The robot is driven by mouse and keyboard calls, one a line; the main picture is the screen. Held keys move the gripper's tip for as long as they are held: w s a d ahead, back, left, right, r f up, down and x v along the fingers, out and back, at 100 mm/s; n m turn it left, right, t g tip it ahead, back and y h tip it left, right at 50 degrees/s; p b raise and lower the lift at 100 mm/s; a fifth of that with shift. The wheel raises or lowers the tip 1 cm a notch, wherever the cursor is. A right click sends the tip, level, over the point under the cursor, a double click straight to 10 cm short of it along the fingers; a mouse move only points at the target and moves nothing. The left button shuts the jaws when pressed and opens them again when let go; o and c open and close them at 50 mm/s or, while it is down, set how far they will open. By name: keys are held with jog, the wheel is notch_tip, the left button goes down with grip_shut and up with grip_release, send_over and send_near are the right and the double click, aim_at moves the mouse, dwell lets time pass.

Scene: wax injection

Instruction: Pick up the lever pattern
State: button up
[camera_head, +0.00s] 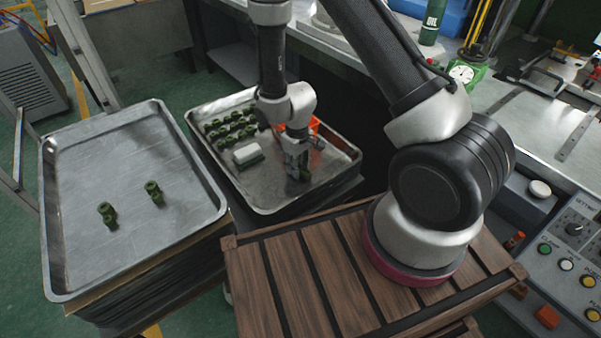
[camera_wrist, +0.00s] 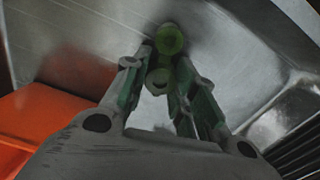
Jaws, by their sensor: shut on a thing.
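My gripper (camera_head: 297,165) is low over the right-hand metal tray (camera_head: 264,199), near the tray's front right part. In the wrist view its two fingers (camera_wrist: 163,88) are closed around a green lever pattern (camera_wrist: 169,40). One round end of the pattern sticks out past the fingertips, over bare metal. In the head view the held pattern is mostly hidden by the gripper, and I cannot tell whether it touches the tray. Several other green lever patterns (camera_head: 228,126) stand grouped at the back left of the same tray.
A white block on a green base (camera_head: 247,153) and an orange container (camera_head: 313,124) are in the right-hand tray; orange also shows in the wrist view (camera_wrist: 40,110). The left-hand tray (camera_head: 75,250) holds two green patterns (camera_head: 153,189). A wooden slatted stand (camera_head: 262,290) is in front.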

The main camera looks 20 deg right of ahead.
notch_tip(320, 180, up, 10)
dwell(0.7)
dwell(0.5)
